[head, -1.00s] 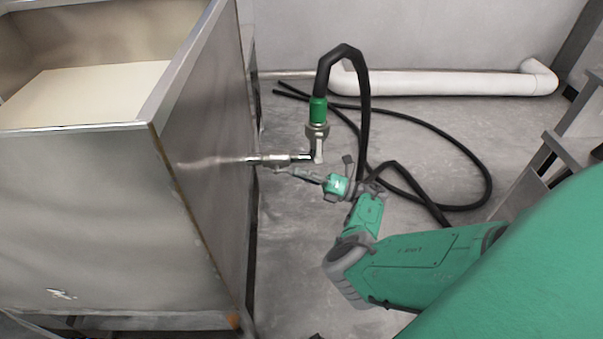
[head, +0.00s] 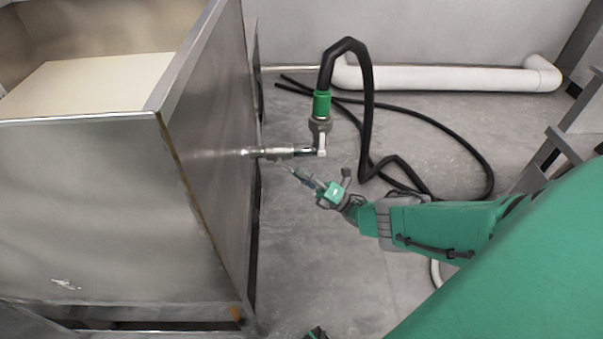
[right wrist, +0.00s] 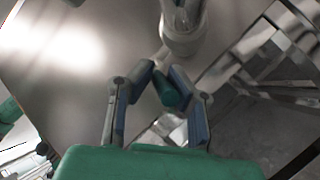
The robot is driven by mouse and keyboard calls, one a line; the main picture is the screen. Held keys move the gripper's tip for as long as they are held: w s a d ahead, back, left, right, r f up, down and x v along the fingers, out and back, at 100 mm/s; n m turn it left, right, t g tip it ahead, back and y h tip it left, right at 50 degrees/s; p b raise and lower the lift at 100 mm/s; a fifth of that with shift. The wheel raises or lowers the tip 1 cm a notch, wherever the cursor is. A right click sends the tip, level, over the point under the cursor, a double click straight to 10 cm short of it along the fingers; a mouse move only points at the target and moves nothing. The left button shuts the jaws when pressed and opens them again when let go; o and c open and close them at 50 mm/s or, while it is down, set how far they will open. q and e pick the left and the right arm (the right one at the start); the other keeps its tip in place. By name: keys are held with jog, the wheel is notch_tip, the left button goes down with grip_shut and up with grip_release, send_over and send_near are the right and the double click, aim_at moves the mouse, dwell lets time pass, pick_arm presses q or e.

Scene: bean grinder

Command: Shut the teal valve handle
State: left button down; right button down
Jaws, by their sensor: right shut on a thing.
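The teal valve handle (right wrist: 168,92) shows in the right wrist view between the fingers of my right gripper (right wrist: 161,76), which is shut on it. The handle hangs off a pale metal valve fitting (right wrist: 182,35). In the head view my right gripper (head: 293,171) is just below the metal pipe (head: 278,152) that leaves the side of the steel cabinet. The handle is too small to make out there.
The steel cabinet (head: 100,210) fills the left side. A black hose (head: 367,110) with a green collar (head: 321,104) rises from the pipe's end, loops over and lies on the floor. A white pipe (head: 450,81) runs along the back wall. The grey floor (head: 300,250) in front is clear.

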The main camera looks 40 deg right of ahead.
jog(key=shift+d+r, duration=0.2)
jog(key=shift+d, duration=0.15)
jog(key=c, duration=1.6)
grip_release()
jog(key=shift+r, duration=0.1)
jog(key=shift+o, duration=0.2)
jog(key=shift+a, duration=0.1)
jog(key=shift+a, duration=0.1)
